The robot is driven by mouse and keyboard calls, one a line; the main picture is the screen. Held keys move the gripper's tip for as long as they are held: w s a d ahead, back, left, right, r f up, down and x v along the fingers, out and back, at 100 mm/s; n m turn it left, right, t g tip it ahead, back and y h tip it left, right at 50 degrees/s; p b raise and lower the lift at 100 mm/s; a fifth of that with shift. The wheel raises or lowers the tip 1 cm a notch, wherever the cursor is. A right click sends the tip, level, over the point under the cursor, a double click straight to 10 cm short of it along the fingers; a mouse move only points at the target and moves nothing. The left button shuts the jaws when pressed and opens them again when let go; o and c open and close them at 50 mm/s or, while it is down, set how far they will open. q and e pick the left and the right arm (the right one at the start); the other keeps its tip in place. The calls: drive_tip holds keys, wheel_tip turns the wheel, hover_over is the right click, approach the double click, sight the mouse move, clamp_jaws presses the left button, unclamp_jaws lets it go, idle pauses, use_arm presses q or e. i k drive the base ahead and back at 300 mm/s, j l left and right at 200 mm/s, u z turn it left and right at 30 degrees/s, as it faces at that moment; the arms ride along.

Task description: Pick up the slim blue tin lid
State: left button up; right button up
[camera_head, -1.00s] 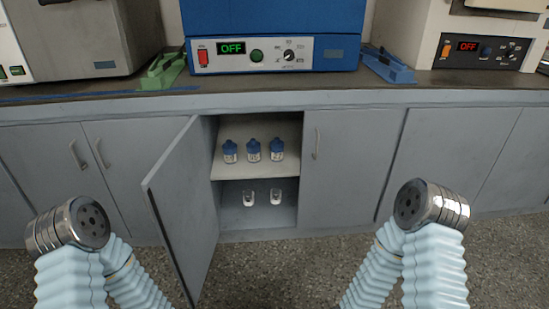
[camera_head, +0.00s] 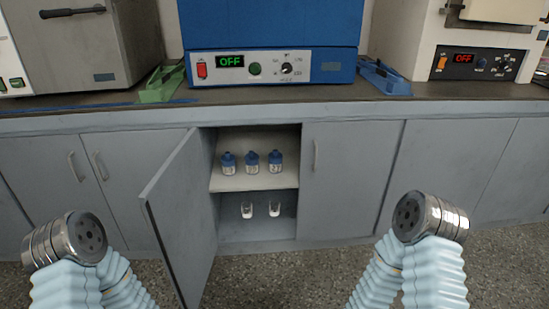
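I cannot make out a slim blue tin lid in the head view. A blue tray-like item (camera_head: 385,77) lies on the counter right of the blue machine, but I cannot tell it as a lid. Several blue-capped bottles stand on the cabinet's upper shelf. My two arms show at the bottom left and bottom right as pale blue sleeves with round metal joints. Neither gripper's fingers are in view.
The counter (camera_head: 300,98) carries a blue machine (camera_head: 330,68) reading OFF, a green tray-like item (camera_head: 163,82) and two other machines. Below, a grey cabinet door (camera_head: 180,215) stands open into the floor space. Small white-labelled containers (camera_head: 274,209) stand on its lower level.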

sight(276, 156)
drive_tip(key=i+l, duration=0.3)
drive_tip(key=i+l+u, duration=0.15)
drive_tip(key=i+l, duration=0.2)
drive_tip(key=l, duration=0.15)
drive_tip(key=i+l, duration=0.3)
drive_tip(key=l, duration=0.15)
drive_tip(key=u, duration=0.05)
